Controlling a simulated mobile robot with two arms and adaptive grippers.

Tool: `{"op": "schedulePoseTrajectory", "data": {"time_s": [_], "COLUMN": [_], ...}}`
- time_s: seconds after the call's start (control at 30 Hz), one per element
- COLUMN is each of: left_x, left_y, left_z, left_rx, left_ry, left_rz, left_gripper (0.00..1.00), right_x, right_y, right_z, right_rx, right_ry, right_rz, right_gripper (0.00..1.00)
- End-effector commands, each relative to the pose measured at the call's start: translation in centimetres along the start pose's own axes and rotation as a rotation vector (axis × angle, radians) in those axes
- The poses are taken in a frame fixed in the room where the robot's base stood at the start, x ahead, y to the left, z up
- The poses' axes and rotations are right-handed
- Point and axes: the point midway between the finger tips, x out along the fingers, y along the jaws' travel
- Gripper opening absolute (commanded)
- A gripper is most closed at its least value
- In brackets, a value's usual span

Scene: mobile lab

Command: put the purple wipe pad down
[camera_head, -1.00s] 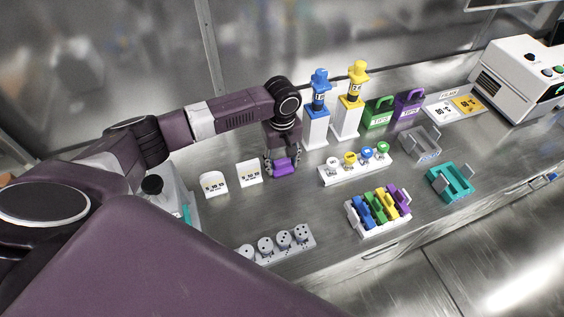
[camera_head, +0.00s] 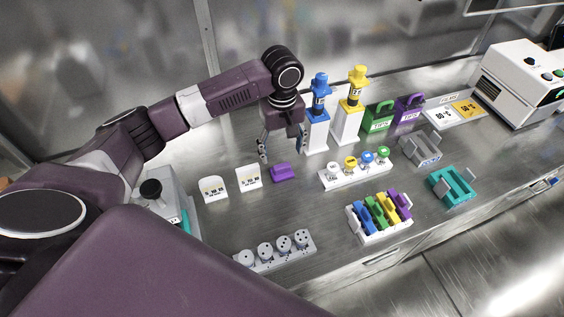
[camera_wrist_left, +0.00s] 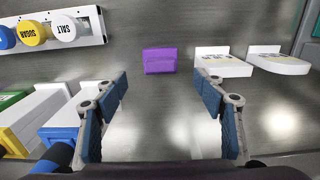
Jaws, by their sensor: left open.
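The purple wipe pad (camera_head: 282,172) lies on the metal bench, to the right of two white labelled stands. It also shows in the left wrist view (camera_wrist_left: 160,61), flat on the bench and beyond my fingertips. My left gripper (camera_head: 282,150) is open and empty, above and behind the pad in the head view. In the left wrist view its two fingers (camera_wrist_left: 163,90) are spread wide with bare bench between them, apart from the pad. My right gripper is in neither view.
White labelled stands (camera_head: 214,189) are left of the pad. A white rack with coloured caps (camera_head: 354,169) is to its right. Blue (camera_head: 317,130) and yellow (camera_head: 347,120) dispensers stand behind, close to my left gripper.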

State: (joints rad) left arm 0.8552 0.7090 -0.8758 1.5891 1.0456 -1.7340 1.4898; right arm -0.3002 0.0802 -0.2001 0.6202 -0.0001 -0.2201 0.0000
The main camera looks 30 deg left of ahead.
Motion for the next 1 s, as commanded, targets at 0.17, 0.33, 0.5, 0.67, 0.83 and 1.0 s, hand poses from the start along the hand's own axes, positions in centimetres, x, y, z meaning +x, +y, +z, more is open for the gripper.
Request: {"op": "schedulePoseTrajectory", "data": {"time_s": [0.17, 0.33, 0.5, 0.67, 0.83, 1.0], "left_x": [-2.8, -3.8, -3.9, -3.8, -3.8, -3.8], "left_y": [0.1, 0.0, 0.0, 0.0, 0.0, 0.0], "left_z": [0.0, 0.0, 0.0, 0.0, 0.0, 0.0], "left_rx": [0.001, 0.001, 0.001, 0.001, 0.001, 0.001], "left_ry": [0.001, -0.001, -0.001, -0.001, -0.001, -0.001], "left_rz": [0.002, 0.0, 0.0, 0.0, -0.001, -0.001], "left_gripper": [0.64, 0.64, 0.64, 0.64, 0.64, 0.64], "right_x": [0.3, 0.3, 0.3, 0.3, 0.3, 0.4], "right_y": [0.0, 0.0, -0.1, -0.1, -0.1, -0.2], "right_z": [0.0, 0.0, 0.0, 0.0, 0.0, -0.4], "right_rx": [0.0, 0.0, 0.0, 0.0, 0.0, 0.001], "right_ry": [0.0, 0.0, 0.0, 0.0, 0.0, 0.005], "right_rz": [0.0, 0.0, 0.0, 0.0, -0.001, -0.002], "right_gripper": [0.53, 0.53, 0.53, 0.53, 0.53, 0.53]}}
